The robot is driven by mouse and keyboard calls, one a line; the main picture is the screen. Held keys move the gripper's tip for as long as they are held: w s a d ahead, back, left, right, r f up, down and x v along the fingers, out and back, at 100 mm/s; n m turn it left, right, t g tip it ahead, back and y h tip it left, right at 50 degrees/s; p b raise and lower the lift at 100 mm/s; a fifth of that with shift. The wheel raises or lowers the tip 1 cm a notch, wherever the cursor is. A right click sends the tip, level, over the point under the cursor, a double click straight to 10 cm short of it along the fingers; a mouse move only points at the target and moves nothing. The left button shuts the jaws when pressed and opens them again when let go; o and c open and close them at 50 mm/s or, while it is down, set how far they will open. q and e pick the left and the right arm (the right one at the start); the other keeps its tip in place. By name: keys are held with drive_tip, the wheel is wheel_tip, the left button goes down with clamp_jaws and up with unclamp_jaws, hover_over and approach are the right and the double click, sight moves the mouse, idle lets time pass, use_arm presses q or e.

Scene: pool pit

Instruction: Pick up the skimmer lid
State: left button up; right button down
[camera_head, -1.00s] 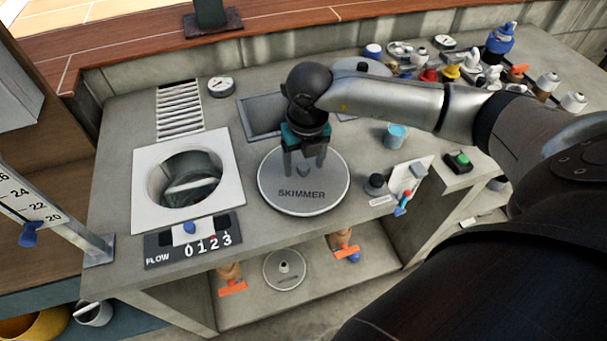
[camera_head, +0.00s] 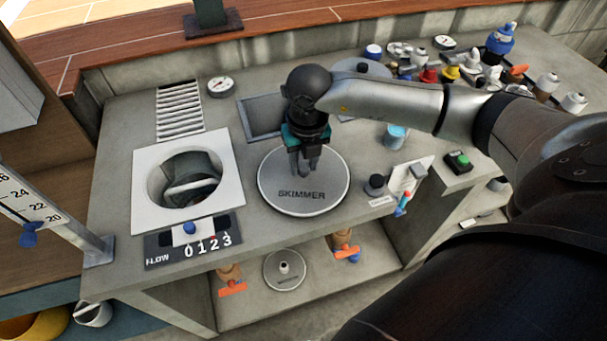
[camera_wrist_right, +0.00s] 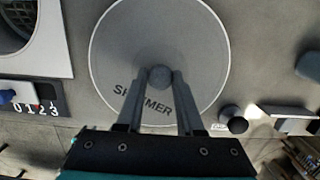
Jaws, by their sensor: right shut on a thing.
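The skimmer lid (camera_head: 320,198) is a round grey disc with a pale rim and the word SKIMMER on it. It lies flat on the concrete counter, to the right of the square white frame with the round opening. My right gripper (camera_head: 306,172) is above the lid's middle, pointing down, with its fingers close together. In the right wrist view, the gripper (camera_wrist_right: 159,80) is shut on the lid's round dark knob (camera_wrist_right: 159,76), and the lid (camera_wrist_right: 205,50) spreads out beneath. My left gripper is not in view.
The white frame (camera_head: 230,180) surrounds an open round well at left. A FLOW counter panel (camera_head: 163,252) sits in front of it. A black knob (camera_head: 375,185) and a blue cup (camera_head: 396,136) stand right of the lid. Several fittings crowd the counter's back right.

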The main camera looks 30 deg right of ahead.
sight(304, 167)
idle(0.4)
wheel_tip(304, 167, up, 20)
drive_tip(key=p, duration=0.1)
drive_tip(key=shift+p, duration=0.35)
